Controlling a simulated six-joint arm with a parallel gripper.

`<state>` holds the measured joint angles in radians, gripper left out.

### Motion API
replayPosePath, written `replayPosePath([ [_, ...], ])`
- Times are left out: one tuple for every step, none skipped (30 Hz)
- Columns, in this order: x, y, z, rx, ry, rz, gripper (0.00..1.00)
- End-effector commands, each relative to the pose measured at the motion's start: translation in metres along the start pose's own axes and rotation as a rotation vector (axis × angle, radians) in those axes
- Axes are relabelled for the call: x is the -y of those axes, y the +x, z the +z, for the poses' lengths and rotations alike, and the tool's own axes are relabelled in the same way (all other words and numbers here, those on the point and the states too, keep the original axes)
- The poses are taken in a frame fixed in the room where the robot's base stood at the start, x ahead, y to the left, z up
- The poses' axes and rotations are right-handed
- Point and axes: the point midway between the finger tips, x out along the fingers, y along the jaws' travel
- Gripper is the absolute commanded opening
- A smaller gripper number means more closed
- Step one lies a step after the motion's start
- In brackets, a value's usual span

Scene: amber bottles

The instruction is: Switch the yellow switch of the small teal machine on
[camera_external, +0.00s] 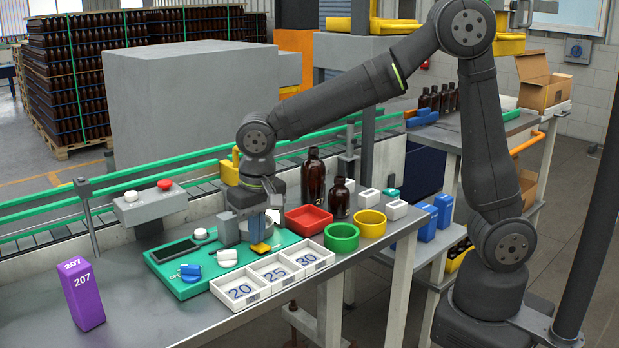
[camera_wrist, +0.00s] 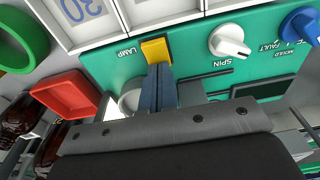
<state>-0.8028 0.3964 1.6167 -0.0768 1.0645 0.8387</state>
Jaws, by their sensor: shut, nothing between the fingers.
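The small teal machine (camera_external: 193,284) lies on the bench as a flat teal panel. In the wrist view its panel (camera_wrist: 195,27) carries a yellow switch (camera_wrist: 155,49) beside the word LAMP. The yellow switch also shows in the external view (camera_external: 260,248), just below the fingertips. My gripper (camera_external: 256,238) points down over the panel and is shut and empty. In the wrist view its closed fingers (camera_wrist: 159,72) end at the edge of the yellow switch; I cannot tell whether they touch it. A white SPIN knob (camera_wrist: 230,41) and a blue MOULD FAULT knob (camera_wrist: 301,25) sit beside it.
White trays (camera_external: 241,291) marked 20, 25 and 30 stand in front of the panel. A red tray (camera_external: 309,219), a green ring (camera_external: 342,238), a yellow ring (camera_external: 371,223) and amber bottles (camera_external: 313,179) stand right. A purple block (camera_external: 84,296) stands left, with bare bench around it.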

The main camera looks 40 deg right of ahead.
Motion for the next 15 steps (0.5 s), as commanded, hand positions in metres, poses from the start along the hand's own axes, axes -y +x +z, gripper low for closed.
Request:
replayPosePath([
  [0.0, 0.001, 0.001, 0.004, 0.0, 0.003, 0.0],
  [0.0, 0.002, 0.002, 0.004, 0.0, 0.003, 0.0],
  [0.0, 0.002, 0.002, 0.004, -0.001, 0.003, 0.0],
  [0.0, 0.002, 0.002, 0.004, -0.001, 0.003, 0.0],
  [-0.001, 0.001, 0.003, 0.005, -0.001, 0.003, 0.0],
  [-0.001, 0.001, 0.004, 0.005, -0.001, 0.003, 0.0],
  [-0.001, 0.001, 0.005, 0.005, -0.001, 0.004, 0.0],
  [-0.001, 0.001, 0.006, 0.005, -0.001, 0.004, 0.0],
  [-0.001, 0.0, 0.007, 0.006, -0.001, 0.004, 0.0],
  [-0.001, 0.0, 0.009, 0.006, -0.001, 0.004, 0.0],
  [-0.001, -0.001, 0.01, 0.006, -0.001, 0.004, 0.0],
  [0.0, -0.002, 0.012, 0.005, -0.001, 0.004, 0.0],
  [0.0, -0.002, 0.013, 0.005, -0.001, 0.004, 0.0],
  [0.0, -0.002, 0.015, 0.005, -0.001, 0.004, 0.0],
  [0.0, -0.003, 0.016, 0.005, -0.001, 0.004, 0.0],
])
